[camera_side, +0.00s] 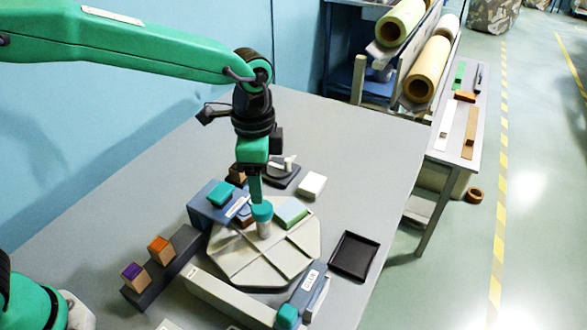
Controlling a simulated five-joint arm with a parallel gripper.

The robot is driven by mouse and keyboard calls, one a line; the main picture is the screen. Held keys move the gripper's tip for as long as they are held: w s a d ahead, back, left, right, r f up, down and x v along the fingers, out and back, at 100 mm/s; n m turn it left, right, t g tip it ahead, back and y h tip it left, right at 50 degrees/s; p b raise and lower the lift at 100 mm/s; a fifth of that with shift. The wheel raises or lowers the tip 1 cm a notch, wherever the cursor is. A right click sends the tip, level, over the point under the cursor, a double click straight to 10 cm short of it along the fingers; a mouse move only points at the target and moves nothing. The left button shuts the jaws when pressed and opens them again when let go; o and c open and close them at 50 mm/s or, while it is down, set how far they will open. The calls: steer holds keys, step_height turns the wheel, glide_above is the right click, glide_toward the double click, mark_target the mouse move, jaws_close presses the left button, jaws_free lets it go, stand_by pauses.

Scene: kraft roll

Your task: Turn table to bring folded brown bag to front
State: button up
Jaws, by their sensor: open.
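The turntable (262,268) is a pale, many-sided disc with raised dividers, in the middle of the grey table. A post with a teal cap (262,211) stands near its centre. My gripper (256,198) points down at the cap, seen nearly edge-on. It is open, and I cannot tell whether it touches the cap. The near sections look empty.
A blue box (205,207) stands behind left of the disc. A dark rack (160,272) with small blocks is left, and a pale bar (230,298) and blue-grey block (303,292) are in front. A black tray (354,255) and white block (312,185) are right. The table's back right is clear.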

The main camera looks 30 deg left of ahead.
mark_target(262, 207)
steer(key=shift+f, duration=3.5)
jaws_close()
